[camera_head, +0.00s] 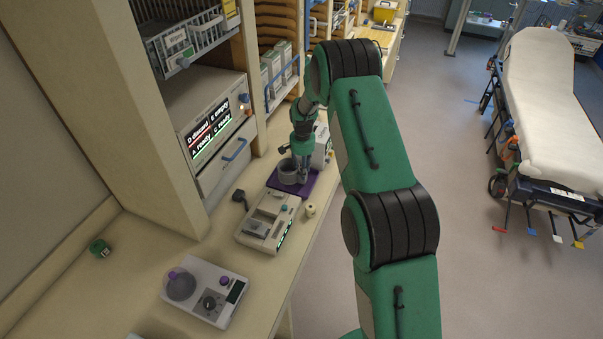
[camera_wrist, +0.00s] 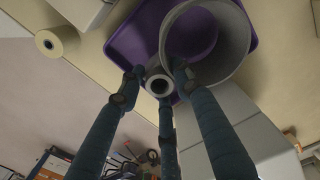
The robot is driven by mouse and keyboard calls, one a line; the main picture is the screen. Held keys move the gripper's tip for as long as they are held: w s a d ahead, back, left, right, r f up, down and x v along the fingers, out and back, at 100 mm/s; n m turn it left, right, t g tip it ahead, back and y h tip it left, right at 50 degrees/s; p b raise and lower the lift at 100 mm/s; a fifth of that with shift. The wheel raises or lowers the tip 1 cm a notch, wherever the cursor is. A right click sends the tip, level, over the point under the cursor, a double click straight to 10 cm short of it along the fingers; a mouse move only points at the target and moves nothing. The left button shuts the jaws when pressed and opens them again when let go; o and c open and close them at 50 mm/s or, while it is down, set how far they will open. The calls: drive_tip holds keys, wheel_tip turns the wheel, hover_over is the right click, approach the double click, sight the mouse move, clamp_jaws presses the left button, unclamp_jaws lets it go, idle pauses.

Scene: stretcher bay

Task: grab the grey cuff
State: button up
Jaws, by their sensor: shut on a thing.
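The grey cuff (camera_head: 288,172) is a wide open ring on a purple tray (camera_head: 303,191) on the bench. In the wrist view the cuff (camera_wrist: 238,42) fills the upper right, over the purple tray (camera_wrist: 128,45). A small grey tube with a dark hole (camera_wrist: 158,84) stands against the cuff's side and looks like part of it. My gripper (camera_wrist: 157,82) is shut with its fingers around this tube, one finger by the ring wall. In the head view my gripper (camera_head: 301,160) is at the cuff's right side. The exact contact is partly hidden by the fingers.
A cream roll (camera_head: 310,210) stands near the bench's front edge; a grey device with a green display (camera_head: 268,220) is left of it. A white box (camera_head: 321,146) stands close behind the tray. A screened cabinet unit (camera_head: 208,125) is at the left.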

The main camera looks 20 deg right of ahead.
wheel_tip(320, 180, up, 9)
drive_tip(key=shift+f, duration=0.2)
